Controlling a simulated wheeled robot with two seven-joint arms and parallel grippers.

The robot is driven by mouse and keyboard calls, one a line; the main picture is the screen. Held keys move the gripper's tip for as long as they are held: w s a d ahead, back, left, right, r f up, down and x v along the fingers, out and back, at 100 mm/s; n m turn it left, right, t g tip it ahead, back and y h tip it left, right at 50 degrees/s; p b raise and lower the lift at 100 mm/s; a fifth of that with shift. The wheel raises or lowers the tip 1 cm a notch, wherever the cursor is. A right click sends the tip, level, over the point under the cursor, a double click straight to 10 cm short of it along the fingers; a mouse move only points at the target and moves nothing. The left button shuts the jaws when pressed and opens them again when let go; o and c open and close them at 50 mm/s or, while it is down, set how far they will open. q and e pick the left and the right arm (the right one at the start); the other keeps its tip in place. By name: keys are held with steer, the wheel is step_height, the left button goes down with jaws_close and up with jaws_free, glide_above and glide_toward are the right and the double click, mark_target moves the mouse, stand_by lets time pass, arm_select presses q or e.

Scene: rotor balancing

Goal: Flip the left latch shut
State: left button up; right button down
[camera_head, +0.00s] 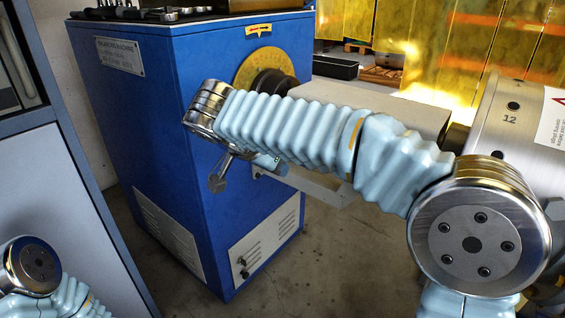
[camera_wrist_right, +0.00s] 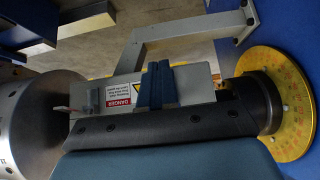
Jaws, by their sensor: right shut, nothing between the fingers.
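I cannot make out the left latch for certain in either view. In the right wrist view a grey guard with a red DANGER label (camera_wrist_right: 118,97) lies between the rotor and the yellow dial. A small grey latch-like block (camera_wrist_right: 87,100) stands at its left end. My right gripper (camera_wrist_right: 155,85) is shut and empty, its two blue fingers side by side in front of the guard, covering part of it. In the head view my right arm hides most of the guard; the gripper's blue tip (camera_head: 268,163) shows just below the arm. My left gripper is out of view.
The blue machine cabinet (camera_head: 150,130) carries the yellow dial (camera_head: 270,63), also in the wrist view (camera_wrist_right: 285,100). A grey bracket (camera_head: 310,187) runs out from the cabinet below my arm. The silver rotor (camera_head: 505,130) is at right. Floor in front is clear.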

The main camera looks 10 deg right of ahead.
steer(key=s+a, duration=0.5)
steer(key=a, duration=0.1)
steer(key=shift+a, duration=0.2)
